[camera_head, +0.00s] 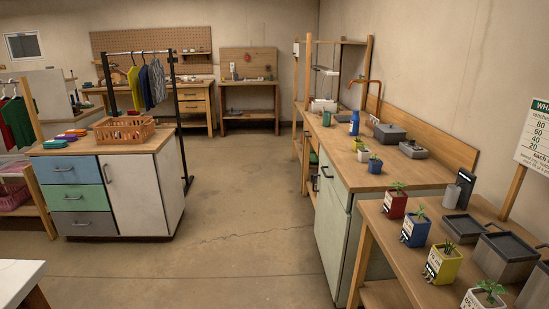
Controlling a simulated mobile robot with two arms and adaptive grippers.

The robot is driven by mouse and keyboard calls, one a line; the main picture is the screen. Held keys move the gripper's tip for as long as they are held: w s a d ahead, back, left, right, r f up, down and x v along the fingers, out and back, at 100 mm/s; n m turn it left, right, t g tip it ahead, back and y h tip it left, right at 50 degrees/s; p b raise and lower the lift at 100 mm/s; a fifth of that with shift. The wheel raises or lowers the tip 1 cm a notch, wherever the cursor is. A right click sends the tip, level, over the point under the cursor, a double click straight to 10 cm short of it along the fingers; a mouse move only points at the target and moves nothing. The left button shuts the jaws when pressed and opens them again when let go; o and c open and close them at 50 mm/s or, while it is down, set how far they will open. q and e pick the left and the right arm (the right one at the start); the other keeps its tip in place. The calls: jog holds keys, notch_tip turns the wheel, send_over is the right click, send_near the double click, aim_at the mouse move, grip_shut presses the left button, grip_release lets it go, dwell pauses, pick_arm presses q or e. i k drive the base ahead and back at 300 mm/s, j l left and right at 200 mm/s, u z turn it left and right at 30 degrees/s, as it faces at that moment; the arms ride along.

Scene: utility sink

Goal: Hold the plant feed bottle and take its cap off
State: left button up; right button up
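A small blue bottle (354,124) stands upright on the wooden counter at the right, below the copper tap. Its top looks pale, but it is too small to tell whether that is a cap. A dark container (465,188) stands at the back of the nearer bench. No readable label shows which thing is the plant feed bottle. Neither of my grippers is in view.
Potted plants in red (394,206), blue (415,230) and yellow (442,263) pots line the near bench. Grey bins (505,257) stand beside them. A drawer cabinet with an orange basket (124,130) is at left. Open concrete floor (230,215) lies between.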

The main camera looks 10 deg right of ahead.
aim_at(355, 125)
jog(key=i, duration=1.9)
jog(key=i+j+z, duration=0.15)
jog(key=i+z, duration=0.25)
jog(key=i, duration=0.25)
jog(key=i+j+z, duration=0.3)
jog(key=i+z, duration=0.15)
jog(key=i, duration=0.15)
jog(key=i+j+z, duration=0.4)
jog(key=i+j, duration=0.1)
jog(key=i, duration=0.05)
